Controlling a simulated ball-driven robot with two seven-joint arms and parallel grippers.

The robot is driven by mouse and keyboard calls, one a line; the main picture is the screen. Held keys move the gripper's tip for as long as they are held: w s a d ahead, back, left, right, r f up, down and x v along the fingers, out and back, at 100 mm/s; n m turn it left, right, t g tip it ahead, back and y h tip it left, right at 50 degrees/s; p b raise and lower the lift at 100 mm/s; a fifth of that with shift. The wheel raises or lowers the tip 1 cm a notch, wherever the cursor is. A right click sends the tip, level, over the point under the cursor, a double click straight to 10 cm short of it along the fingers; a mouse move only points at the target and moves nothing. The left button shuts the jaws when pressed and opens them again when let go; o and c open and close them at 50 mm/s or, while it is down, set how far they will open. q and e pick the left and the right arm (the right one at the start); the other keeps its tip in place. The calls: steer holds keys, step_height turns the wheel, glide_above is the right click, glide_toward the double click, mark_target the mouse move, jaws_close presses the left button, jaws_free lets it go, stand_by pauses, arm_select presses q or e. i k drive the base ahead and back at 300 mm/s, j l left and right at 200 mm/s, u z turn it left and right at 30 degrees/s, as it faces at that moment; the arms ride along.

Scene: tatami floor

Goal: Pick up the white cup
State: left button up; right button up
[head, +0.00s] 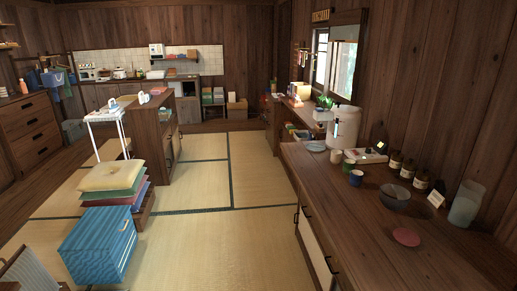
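A small off-white cup (336,156) stands upright on the long wooden counter (400,244) at the right. It is small in the view, and I see nothing in it. A green cup (348,165) and a dark blue cup (356,178) stand in front of it, nearer to me. Neither of my grippers shows in the head view.
Behind the cup are a plate (315,146) and a large white container (346,122). A tray of small items (372,156), brown bottles (421,181), a dark bowl (394,197) and a glass jar (466,204) line the counter. Open tatami (220,240) lies left of it.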

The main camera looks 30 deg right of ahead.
mark_target(336, 157)
steer(key=i+z, duration=0.2)
steer(key=i, duration=0.4)
steer(key=i+j+z, duration=0.2)
steer(key=i, duration=0.35)
steer(key=i+z, duration=0.4)
steer(key=i, duration=0.2)
steer(key=i+j+z, duration=0.15)
steer(key=i+z, duration=0.2)
steer(key=i, duration=0.3)
